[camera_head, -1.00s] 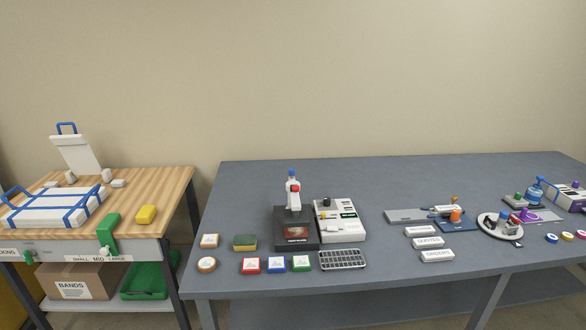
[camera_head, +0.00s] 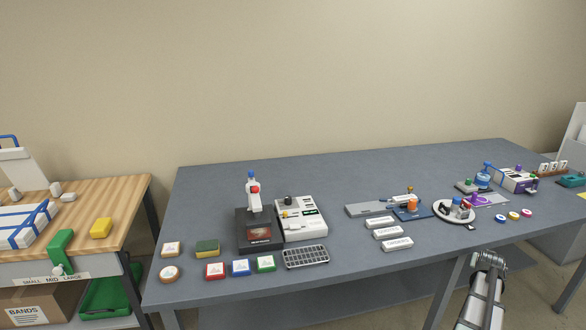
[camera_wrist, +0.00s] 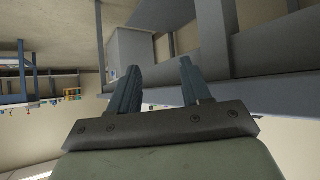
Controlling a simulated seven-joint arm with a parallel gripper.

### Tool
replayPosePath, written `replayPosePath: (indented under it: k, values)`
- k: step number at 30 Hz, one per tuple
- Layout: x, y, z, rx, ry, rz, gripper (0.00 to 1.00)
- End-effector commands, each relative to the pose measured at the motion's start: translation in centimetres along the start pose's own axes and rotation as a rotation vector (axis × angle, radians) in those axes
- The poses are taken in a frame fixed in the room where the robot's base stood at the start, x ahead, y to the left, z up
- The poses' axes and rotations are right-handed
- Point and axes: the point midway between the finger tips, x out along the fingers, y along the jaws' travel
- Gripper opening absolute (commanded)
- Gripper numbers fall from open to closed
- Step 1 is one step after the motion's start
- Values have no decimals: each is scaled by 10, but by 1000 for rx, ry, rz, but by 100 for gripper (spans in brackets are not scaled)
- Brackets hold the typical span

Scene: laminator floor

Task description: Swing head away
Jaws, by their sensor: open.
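No part is labelled as the head, so I cannot tell for sure which one it is. In the head view, a black device with a dark red window (camera_head: 259,234) stands left of centre on the grey table. A white upright part with a blue top and a red knob (camera_head: 253,196) rises from it. At the right, a round white tray (camera_head: 440,211) carries a small fixture with blue and red parts. My gripper (camera_wrist: 160,68) shows in the wrist view with its two fingers apart and nothing between them, away from these devices.
The grey table (camera_head: 340,185) is clear along its back. A wooden bench (camera_head: 110,205) is at left. My arm is beyond the table's front edge.

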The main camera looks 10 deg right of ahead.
Motion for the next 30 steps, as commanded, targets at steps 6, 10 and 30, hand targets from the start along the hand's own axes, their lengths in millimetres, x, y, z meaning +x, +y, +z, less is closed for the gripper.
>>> replayPosePath:
  k: [6, 10, 30]
  values:
    - [-8, 39, -43, 24, 73, 38, 48]
    - [-13, 51, -63, 27, 100, 48, 48]
    - [-19, -111, -129, -172, -3, -130, 48]
